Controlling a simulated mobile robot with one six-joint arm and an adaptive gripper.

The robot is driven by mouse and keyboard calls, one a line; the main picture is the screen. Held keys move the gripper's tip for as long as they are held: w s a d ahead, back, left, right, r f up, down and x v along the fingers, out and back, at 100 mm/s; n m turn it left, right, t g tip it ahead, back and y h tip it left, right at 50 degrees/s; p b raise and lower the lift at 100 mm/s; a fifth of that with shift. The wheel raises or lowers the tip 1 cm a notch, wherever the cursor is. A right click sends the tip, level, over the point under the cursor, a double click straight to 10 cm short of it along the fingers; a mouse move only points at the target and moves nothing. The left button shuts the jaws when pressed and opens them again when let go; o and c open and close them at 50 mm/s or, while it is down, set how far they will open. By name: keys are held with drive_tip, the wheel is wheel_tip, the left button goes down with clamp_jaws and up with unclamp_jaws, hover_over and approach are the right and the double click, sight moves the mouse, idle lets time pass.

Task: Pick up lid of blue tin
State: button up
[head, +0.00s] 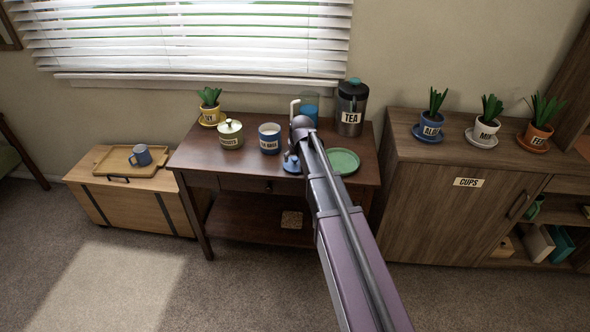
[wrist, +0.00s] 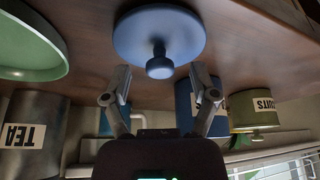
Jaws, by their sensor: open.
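The blue lid (head: 291,164) lies on the dark wooden table, right of the blue tin, partly hidden by my arm in the head view. In the wrist view the round lid (wrist: 160,32) shows its knob (wrist: 160,66) pointing toward my gripper. My gripper (wrist: 160,88) is open and empty, with one finger to each side of the knob's line; no contact shows. The blue tin (head: 269,145) stands upright and uncovered, with a label on its front. In the wrist view the tin (wrist: 186,108) is partly hidden behind a finger.
A green plate (head: 343,162) lies just right of the lid.

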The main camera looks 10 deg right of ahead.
drive_tip(key=shift+w+f+b, duration=0.2)
drive_tip(key=shift+f+b, duration=0.1)
drive_tip(key=shift+f, duration=0.25)
drive_tip(key=shift+c, duration=0.2)
clamp_jaws()
